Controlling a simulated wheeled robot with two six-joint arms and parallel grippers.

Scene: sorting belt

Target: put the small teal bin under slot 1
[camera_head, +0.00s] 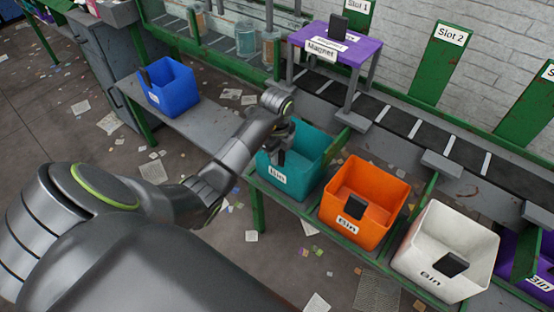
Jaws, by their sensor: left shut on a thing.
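The small teal bin (308,147) stands on the green-framed rack, left of the orange bin, with a white "Bin" label on its front. My left gripper (281,155) is at the teal bin's near left wall and is shut on it; my wrist hides part of the rim. The Slot 1 sign (357,8) is on a green panel at the top, cut off by the picture edge, behind the purple magnet stand. My right gripper is not in view.
An orange bin (378,178), a white bin (467,235) and a purple bin (543,262) stand to the right along the rack. A blue bin (178,88) stands on a grey shelf at left. The purple magnet stand (362,47) straddles the belt (399,120). Paper scraps litter the floor.

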